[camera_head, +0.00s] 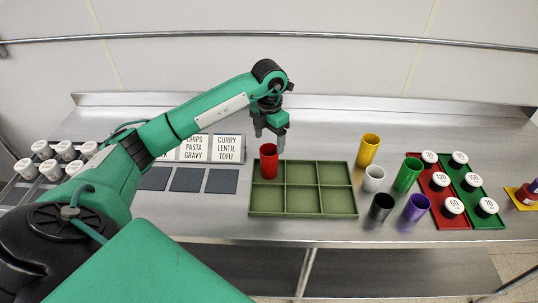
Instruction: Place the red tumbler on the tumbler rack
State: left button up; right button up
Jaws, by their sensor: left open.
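The red tumbler (268,163) stands upright in the back-left compartment of the green tumbler rack (301,214). The rack is a divided tray, and its other compartments look empty. My left gripper (269,132) is open and just above the red tumbler, pointing down. Its fingers look clear of the tumbler's rim, though the exact gap is hard to judge. My right gripper is not in view.
Yellow (368,150), white (373,179), green (407,174), black (381,207) and purple (416,208) tumblers stand right of the rack. Red (440,219) and green (487,222) trays hold white-lidded jars. Label cards (228,148) and dark mats (221,181) lie left.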

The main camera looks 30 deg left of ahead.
pick_arm(q)
notch_tip(320, 180, up, 3)
jog(key=shift+f, duration=0.15)
dwell(0.4)
